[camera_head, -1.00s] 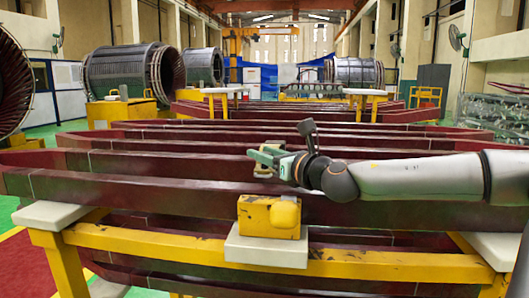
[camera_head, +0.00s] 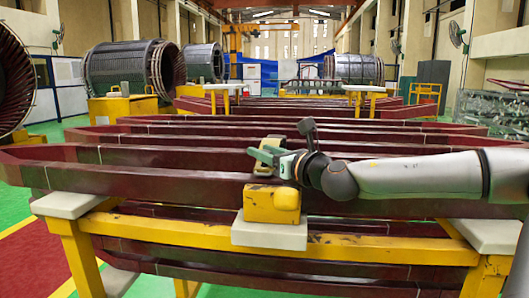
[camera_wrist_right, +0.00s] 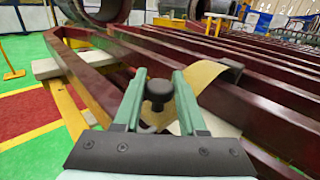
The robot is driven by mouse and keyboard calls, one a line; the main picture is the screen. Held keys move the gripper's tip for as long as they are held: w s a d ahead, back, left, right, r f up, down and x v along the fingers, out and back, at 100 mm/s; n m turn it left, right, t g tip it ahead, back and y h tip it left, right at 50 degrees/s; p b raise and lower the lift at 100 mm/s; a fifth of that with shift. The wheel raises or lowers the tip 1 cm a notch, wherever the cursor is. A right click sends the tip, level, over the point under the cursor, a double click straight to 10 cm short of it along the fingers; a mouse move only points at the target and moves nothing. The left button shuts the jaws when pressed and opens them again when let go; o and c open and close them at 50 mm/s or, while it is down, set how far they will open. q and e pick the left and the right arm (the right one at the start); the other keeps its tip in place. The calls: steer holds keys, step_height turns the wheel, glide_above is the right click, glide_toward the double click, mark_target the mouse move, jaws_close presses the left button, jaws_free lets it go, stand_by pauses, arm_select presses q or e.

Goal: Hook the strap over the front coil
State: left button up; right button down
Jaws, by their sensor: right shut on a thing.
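The front coil (camera_head: 130,185) is a long dark red bar lying across the yellow stand, and it also runs along the left of the right wrist view (camera_wrist_right: 93,80). My right gripper (camera_head: 266,157) is just above and behind it, near the middle. In the right wrist view the green fingers (camera_wrist_right: 157,85) stand on either side of a black knob (camera_wrist_right: 158,90). A tan curved strip that looks like the strap (camera_wrist_right: 202,76) shows at the right finger. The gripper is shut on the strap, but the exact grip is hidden. My left gripper is out of view.
A yellow block (camera_head: 270,204) on a white pad (camera_head: 268,234) stands at the middle of the yellow stand (camera_head: 180,230), in front of the coil. More red coils (camera_head: 400,143) lie in rows behind. Large cylindrical stators (camera_head: 118,68) stand farther back.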

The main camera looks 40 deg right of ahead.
steer(key=shift+c, duration=2.4)
jaws_free()
steer(key=shift+s, duration=0.1)
steer(key=shift+s+a, duration=0.15)
steer(key=shift+s, duration=0.45)
steer(key=s, duration=0.4)
steer(key=shift+a+b, duration=0.2)
steer(key=shift+b, duration=0.2)
arm_select(q)
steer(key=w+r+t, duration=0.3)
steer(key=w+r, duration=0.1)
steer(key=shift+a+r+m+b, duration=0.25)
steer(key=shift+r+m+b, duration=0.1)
steer(key=shift+b, duration=0.1)
arm_select(e)
steer(key=s, duration=0.7)
steer(key=shift+a, duration=0.35)
